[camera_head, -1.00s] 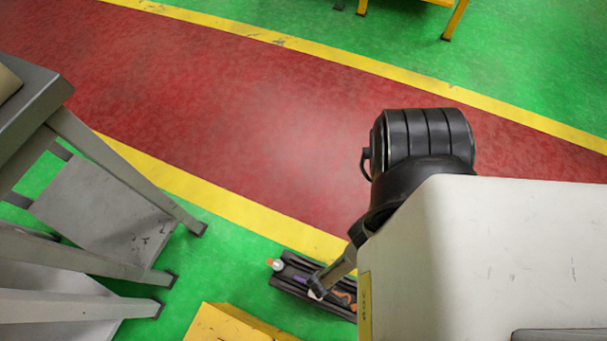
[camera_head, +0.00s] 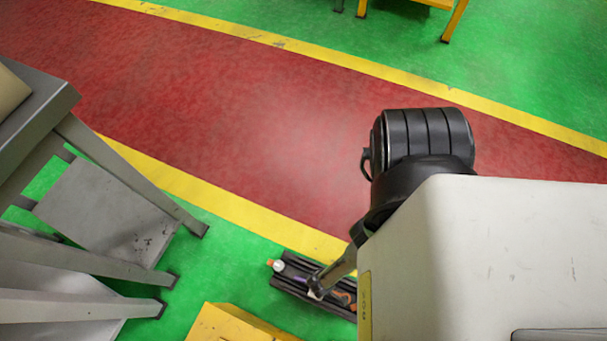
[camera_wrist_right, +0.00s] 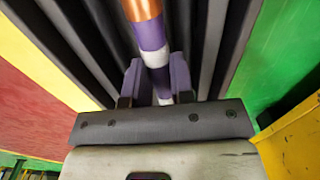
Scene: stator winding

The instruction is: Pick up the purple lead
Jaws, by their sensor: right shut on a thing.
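The purple lead (camera_wrist_right: 153,36) is a rod with a copper upper end and purple and white bands. It runs down the middle of the right wrist view, between the two fingers of my right gripper (camera_wrist_right: 154,82), which are shut on its banded part. Behind it is a dark, ridged tray (camera_wrist_right: 215,40). In the head view the black tray (camera_head: 292,266) lies low in the picture with small coloured items in it. The tip of my right arm reaches over it, and its fingers are too small to make out there. My left gripper is not in view.
A yellow block (camera_head: 235,325) stands just below the tray in the head view. A grey table (camera_head: 40,105) with splayed legs stands at the left. Green floor lies between them, and a red lane (camera_head: 230,95) with yellow borders is clear beyond.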

